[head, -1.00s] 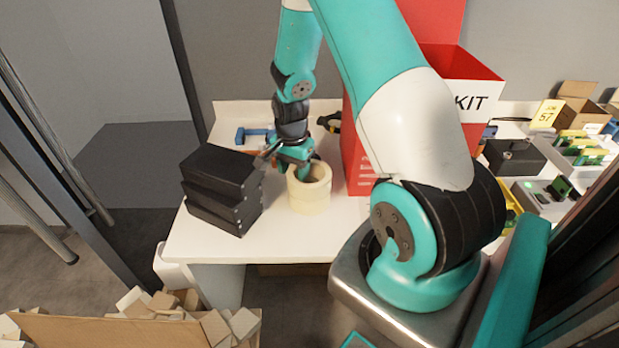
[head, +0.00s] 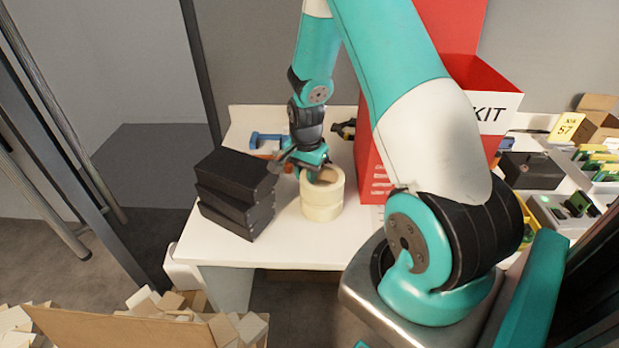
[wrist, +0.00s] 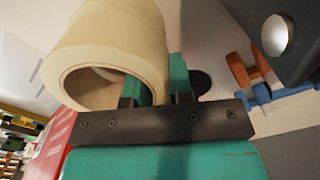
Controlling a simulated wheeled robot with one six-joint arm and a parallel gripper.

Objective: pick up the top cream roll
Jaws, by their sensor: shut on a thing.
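Two cream rolls stand stacked on the white table in the head view, the top cream roll (head: 322,188) on the lower cream roll (head: 321,212). My gripper (head: 312,174) is at the top roll's upper left rim. In the wrist view my gripper (wrist: 160,84) is shut on the wall of the top cream roll (wrist: 120,55), with one finger inside the hole and one outside. The top roll looks still in line with the lower one. Any gap between them is too small to tell.
A stack of black boxes (head: 233,192) stands close left of the rolls. A tall red KIT box (head: 368,165) stands close on the right. A blue clamp-like tool (head: 266,140) lies behind. The table front (head: 275,248) is clear.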

